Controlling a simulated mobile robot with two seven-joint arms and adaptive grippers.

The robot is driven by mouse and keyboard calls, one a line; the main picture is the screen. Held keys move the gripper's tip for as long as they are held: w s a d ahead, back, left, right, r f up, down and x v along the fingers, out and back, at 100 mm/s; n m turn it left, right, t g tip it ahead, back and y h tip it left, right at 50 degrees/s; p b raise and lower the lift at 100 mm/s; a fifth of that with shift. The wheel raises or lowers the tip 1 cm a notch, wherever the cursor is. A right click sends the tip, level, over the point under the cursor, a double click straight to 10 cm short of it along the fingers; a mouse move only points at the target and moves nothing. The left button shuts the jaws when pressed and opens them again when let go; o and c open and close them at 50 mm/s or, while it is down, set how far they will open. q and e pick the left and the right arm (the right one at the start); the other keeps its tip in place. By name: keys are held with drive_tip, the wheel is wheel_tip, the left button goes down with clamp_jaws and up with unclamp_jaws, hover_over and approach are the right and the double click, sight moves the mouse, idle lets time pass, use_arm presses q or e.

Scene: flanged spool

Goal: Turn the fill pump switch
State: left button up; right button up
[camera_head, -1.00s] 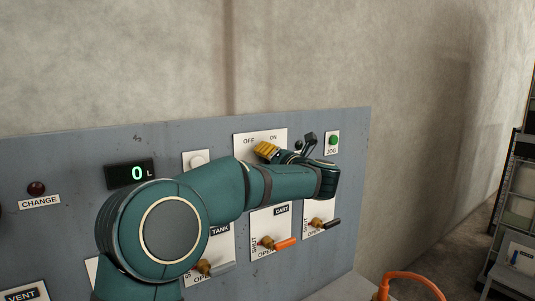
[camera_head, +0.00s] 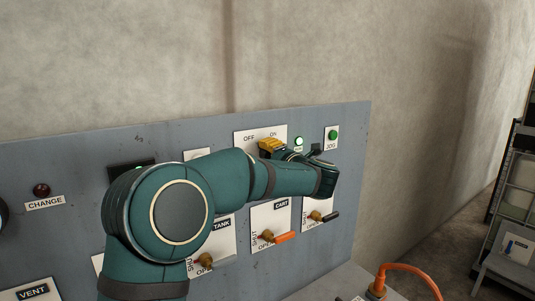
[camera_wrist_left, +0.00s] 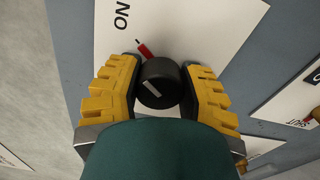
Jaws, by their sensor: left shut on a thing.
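The fill pump switch is a round black knob (camera_wrist_left: 158,88) with a white line on its face, seen in the left wrist view. A red pointer (camera_wrist_left: 146,50) reaches out from it toward the ON lettering on its white plate (camera_wrist_left: 190,22). In the head view the OFF/ON plate (camera_head: 252,136) shows above my arm, and the knob is hidden. My left gripper (camera_wrist_left: 160,70) has its yellow fingers on either side of the knob, shut on it. It also shows in the head view (camera_head: 271,146). My right gripper is in neither view.
A lit green lamp (camera_head: 299,141) sits right of the plate, with a green JOG button (camera_head: 333,134) beyond. Valve levers, one orange (camera_head: 284,237) and one black (camera_head: 331,217), lie below my arm. My arm mostly covers the display (camera_head: 125,172). An orange hose (camera_head: 415,276) rises at lower right.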

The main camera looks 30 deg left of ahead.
use_arm(q)
drive_tip(key=shift+r, duration=0.1)
drive_tip(key=o, duration=1.2)
drive_tip(key=shift+d, duration=0.1)
drive_tip(key=v, duration=1.2)
